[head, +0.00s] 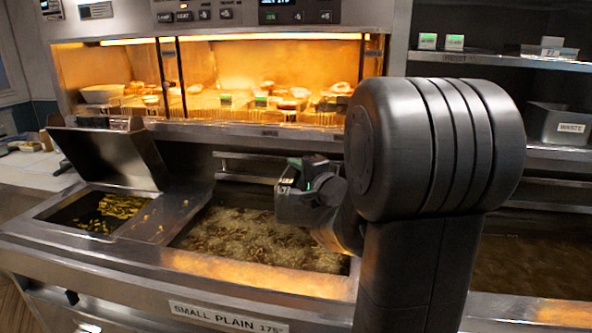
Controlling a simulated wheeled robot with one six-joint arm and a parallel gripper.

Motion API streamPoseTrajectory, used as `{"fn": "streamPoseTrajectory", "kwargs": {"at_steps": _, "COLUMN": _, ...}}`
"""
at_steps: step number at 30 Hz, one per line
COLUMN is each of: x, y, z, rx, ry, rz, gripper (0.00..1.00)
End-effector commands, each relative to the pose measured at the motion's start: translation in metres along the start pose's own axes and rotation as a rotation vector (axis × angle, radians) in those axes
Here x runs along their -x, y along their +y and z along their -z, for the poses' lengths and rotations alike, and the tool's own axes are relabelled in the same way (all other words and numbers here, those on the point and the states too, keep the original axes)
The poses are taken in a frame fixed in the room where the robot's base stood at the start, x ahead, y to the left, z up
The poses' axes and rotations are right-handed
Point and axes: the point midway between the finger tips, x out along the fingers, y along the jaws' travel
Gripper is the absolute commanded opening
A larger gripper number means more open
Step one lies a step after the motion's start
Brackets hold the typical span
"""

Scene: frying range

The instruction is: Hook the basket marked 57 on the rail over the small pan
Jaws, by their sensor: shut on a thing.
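My gripper (300,190) is above the right part of a pan of bubbling oil (250,238). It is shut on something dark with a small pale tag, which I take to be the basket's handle. The tag's number is too small to read, and the basket's mesh cannot be made out. A plate reading "SMALL PLAIN 175°" (228,317) is on the front below this pan. A metal rail (262,157) runs behind the pan, left of my gripper. My arm hides the pan's right end and the rail's right part.
A smaller well (100,212) with yellow-green pieces lies left, with a raised metal lid (108,155) behind it. A lit warming shelf (250,128) with food stands behind. A bin marked "WASTE" (560,125) stands on the right shelf. Another dark pan (530,265) lies right.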

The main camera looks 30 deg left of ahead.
Motion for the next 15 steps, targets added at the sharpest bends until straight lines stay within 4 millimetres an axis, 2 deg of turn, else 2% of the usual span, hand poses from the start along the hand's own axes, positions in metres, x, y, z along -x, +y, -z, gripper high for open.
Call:
{"fn": "streamPoseTrajectory", "kwargs": {"at_steps": 7, "x": 0.0, "y": 0.0017, "z": 0.0, "rx": -0.003, "ry": 0.0, "rz": -0.002, "gripper": 0.0}}
{"fn": "streamPoseTrajectory", "kwargs": {"at_steps": 8, "x": 0.0, "y": 0.0018, "z": 0.0, "rx": -0.003, "ry": 0.001, "rz": -0.003, "gripper": 0.25}}
{"fn": "streamPoseTrajectory", "kwargs": {"at_steps": 11, "x": 0.0, "y": 0.0018, "z": 0.0, "rx": -0.003, "ry": 0.001, "rz": -0.002, "gripper": 0.45}}
{"fn": "streamPoseTrajectory", "kwargs": {"at_steps": 15, "x": 0.0, "y": 0.0016, "z": 0.0, "rx": -0.003, "ry": 0.001, "rz": -0.002, "gripper": 0.47}}
